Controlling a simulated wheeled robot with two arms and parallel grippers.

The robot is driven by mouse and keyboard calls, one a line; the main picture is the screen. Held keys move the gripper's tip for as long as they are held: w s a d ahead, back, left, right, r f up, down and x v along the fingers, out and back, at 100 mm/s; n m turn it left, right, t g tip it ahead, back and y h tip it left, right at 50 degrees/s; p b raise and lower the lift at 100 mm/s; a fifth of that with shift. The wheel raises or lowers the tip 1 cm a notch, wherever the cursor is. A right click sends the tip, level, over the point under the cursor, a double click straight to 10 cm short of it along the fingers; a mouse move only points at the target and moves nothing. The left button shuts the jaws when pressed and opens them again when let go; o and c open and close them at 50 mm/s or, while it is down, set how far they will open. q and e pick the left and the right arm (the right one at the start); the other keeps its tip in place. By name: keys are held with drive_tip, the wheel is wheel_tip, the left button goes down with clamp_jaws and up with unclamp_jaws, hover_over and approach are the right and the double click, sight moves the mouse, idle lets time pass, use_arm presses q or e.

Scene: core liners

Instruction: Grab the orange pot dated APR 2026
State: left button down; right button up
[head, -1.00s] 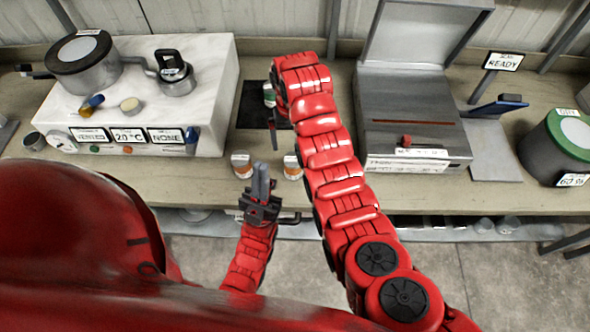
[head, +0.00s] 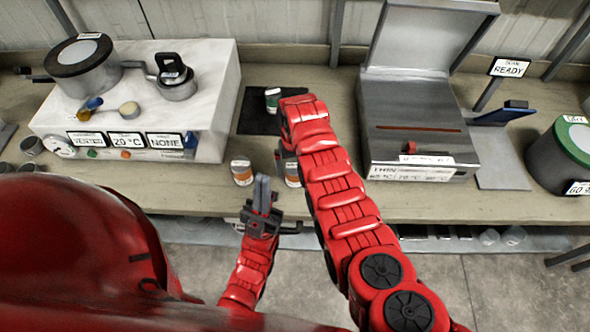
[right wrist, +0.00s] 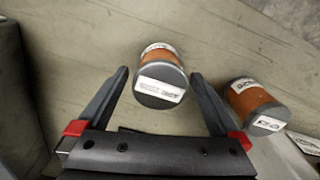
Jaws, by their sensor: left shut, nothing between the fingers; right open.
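Two orange-banded pots stand near the bench's front edge in the head view: a left one (head: 241,173) and a right one (head: 293,174), partly hidden by my right arm. In the right wrist view, one orange pot (right wrist: 160,77) shows between the spread fingertips of my right gripper (right wrist: 160,73), with a gap on each side. Its white lid label is upside down and blurred, perhaps APR 2026. The other orange pot (right wrist: 257,104) is to the right, outside the fingers; its label is too small to read. My left gripper (head: 262,190) is shut and empty by the bench edge.
A green-banded pot (head: 272,100) stands on a black mat (head: 254,119) behind. A white console (head: 205,112) with pans is at left, a grey lidded machine (head: 415,140) at right. A green-topped drum (head: 565,155) is far right.

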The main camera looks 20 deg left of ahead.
drive_tip(key=shift+f, duration=0.55)
drive_tip(key=c, duration=1.5)
drive_tip(key=shift+r, duration=0.2)
